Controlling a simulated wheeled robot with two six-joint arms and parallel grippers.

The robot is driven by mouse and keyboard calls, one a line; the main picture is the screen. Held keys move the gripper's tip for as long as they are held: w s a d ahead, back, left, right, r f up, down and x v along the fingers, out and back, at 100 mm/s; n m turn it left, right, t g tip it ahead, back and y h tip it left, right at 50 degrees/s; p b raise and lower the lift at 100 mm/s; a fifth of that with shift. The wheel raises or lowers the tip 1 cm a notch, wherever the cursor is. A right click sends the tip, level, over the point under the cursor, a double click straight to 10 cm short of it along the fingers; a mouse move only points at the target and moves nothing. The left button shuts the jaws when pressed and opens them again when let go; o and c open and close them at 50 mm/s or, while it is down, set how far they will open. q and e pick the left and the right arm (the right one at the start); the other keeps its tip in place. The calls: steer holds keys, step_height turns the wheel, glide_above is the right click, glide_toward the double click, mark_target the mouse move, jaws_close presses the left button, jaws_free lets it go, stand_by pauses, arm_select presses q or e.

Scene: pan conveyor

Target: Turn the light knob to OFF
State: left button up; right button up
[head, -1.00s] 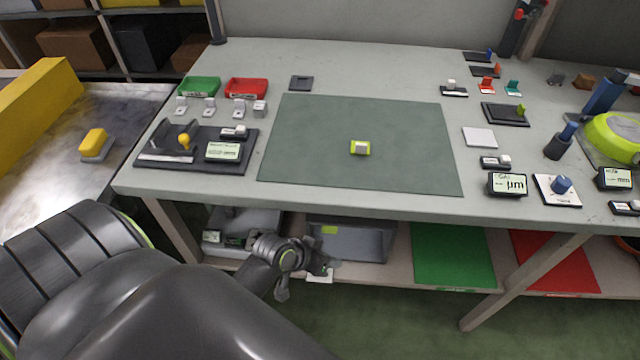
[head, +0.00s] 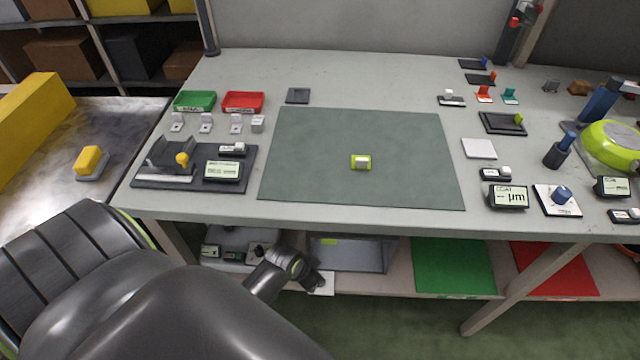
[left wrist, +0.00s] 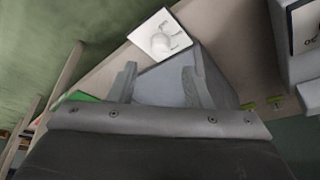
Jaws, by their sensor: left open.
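A white square plate with a pale round knob and small dark marks (left wrist: 160,36) shows in the left wrist view, ahead of my fingertips and apart from them. The marks and the knob's pointing are too blurred to read. In the head view a white plate (head: 323,286) shows on the lower shelf beside my left gripper (head: 314,277), which partly hides it. In the left wrist view my left gripper (left wrist: 158,66) is open, with nothing between its fingers. Another white plate with a blue knob (head: 561,195) lies on the table at right. My right gripper is not in view.
The table's front edge (head: 350,222) is above my left gripper. A grey bin (head: 350,252) stands behind the gripper on the shelf. Green (head: 452,265) and red (head: 553,268) sheets lie farther right. Grey equipment (head: 235,245) stands to the left.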

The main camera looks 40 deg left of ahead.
arm_select(q)
steer(key=b+x, duration=0.1)
steer(key=x, duration=0.4)
steer(key=shift+w+f+b, duration=0.15)
steer(key=shift+f+b, duration=0.2)
steer(key=shift+w+d+f, duration=0.1)
steer(key=shift+w+f, duration=0.15)
steer(key=shift+f, duration=0.4)
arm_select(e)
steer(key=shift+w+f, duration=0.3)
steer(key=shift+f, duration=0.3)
arm_select(q)
jaws_close()
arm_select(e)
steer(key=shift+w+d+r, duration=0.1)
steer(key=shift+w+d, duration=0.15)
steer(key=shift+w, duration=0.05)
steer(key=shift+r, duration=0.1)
